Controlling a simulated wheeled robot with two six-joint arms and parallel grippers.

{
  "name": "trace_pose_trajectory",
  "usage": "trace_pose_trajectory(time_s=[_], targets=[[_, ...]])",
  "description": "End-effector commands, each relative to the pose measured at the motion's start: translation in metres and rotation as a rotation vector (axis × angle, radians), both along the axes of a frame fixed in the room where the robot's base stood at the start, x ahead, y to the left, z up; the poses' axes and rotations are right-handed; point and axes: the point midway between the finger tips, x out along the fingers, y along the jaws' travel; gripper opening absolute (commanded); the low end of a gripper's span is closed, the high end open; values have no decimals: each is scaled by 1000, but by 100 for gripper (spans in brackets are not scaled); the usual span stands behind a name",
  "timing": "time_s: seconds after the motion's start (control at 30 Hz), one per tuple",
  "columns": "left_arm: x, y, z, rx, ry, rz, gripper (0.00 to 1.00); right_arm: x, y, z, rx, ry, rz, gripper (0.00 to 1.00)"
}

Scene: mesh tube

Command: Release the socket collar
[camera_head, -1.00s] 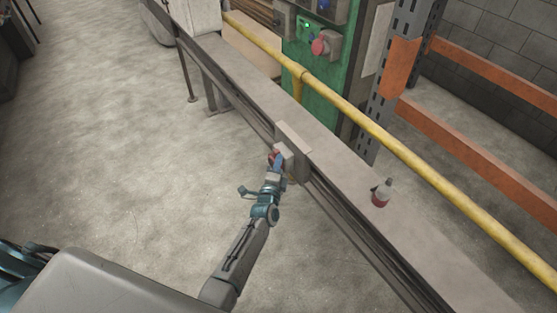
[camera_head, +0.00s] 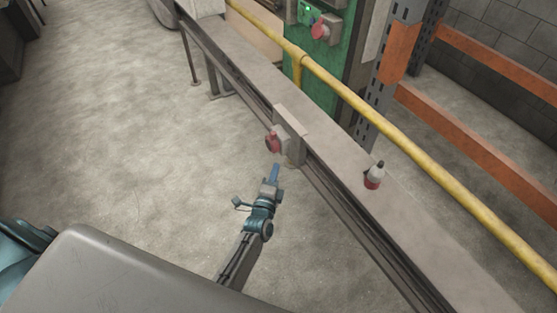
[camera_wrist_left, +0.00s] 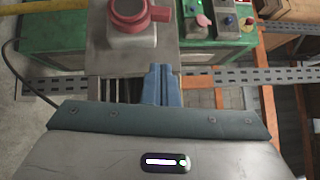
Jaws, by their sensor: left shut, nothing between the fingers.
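The red socket collar (camera_head: 272,143) sits on the front of a grey box (camera_head: 288,141) fixed to the near side of the long bench. In the left wrist view, the collar (camera_wrist_left: 130,15) is at the top, a red ring with a lever sticking out to the right. My left gripper (camera_head: 275,171) is shut and empty, apart from the collar on its near side. Its blue fingers (camera_wrist_left: 160,82) are together in the wrist view, below and right of the collar. My right gripper is not in view.
A bottle with a red lower part (camera_head: 374,175) stands on the bench top (camera_head: 340,158). A yellow rail (camera_head: 385,136) runs behind it. A green cabinet (camera_head: 327,70) with a red button stands beyond. The floor (camera_head: 130,140) left of the bench is clear.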

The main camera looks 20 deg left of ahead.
Motion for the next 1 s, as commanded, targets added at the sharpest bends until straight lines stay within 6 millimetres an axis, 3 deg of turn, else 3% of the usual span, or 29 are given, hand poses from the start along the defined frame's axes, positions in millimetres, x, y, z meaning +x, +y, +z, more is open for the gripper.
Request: trace_pose_trajectory(time_s=[0.1,0.23,0.83,0.93,1.0], targets=[[-17,-2,-2,-2,1,1,0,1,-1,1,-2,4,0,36],[-24,-3,-2,0,0,0,0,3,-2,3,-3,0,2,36],[-26,-3,-3,-2,1,0,0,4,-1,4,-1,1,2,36],[-30,-3,-15,-35,30,-12,0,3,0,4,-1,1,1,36],[-37,-3,-36,-100,86,-31,0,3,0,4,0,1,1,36]])
